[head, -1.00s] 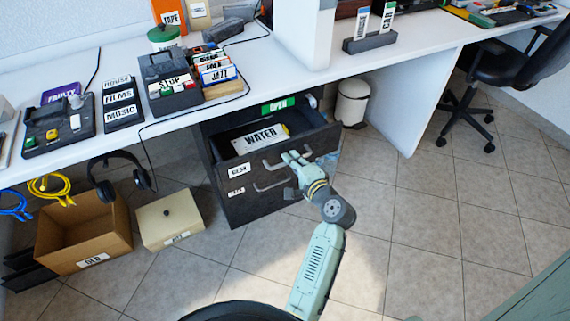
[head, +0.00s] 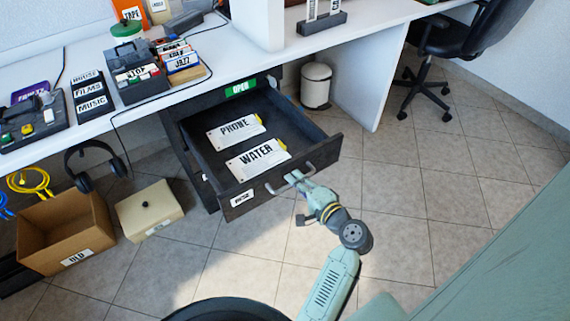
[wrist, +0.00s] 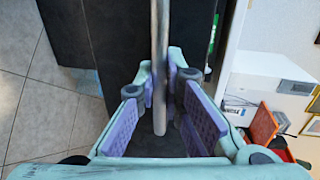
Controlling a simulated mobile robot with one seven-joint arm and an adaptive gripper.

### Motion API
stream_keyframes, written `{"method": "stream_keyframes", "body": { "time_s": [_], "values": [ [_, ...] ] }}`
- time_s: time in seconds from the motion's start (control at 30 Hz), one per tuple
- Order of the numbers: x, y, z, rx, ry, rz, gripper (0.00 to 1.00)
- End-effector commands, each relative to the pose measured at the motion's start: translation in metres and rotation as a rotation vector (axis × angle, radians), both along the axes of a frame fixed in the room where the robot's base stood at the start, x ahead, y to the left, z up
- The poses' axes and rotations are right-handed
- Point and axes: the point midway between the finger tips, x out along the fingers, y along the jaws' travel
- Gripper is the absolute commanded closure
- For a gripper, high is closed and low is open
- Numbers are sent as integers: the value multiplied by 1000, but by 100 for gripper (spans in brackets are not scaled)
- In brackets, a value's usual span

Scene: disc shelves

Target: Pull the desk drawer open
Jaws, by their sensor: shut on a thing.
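The desk drawer (head: 301,137) is dark and stands pulled well out from under the white desk in the head view. Two labelled cards lie inside it, PHONE (head: 235,131) and WATER (head: 258,159). Its front carries a metal bar handle (head: 283,187). My gripper (head: 295,178) is at the right part of this handle. In the wrist view the handle (wrist: 159,60) runs between the two purple-padded fingers of my gripper (wrist: 165,110), which are shut on it.
A black headphone set (head: 97,175) hangs below the desk edge. A cream box (head: 148,210) and an open cardboard box (head: 65,230) stand on the floor at left. A bin (head: 316,87) stands behind the drawer.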

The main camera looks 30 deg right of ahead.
Motion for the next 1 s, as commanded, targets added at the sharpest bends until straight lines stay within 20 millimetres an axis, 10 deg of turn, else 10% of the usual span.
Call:
{"method": "stream_keyframes", "body": {
  "time_s": [0.3, 0.8, 1.0],
  "values": [
    [-39, -1, 0, 1, 2, 1, 100],
    [-46, -2, -1, 0, 1, 0, 100],
    [-45, -2, 0, 0, 1, 0, 79]
  ]
}}
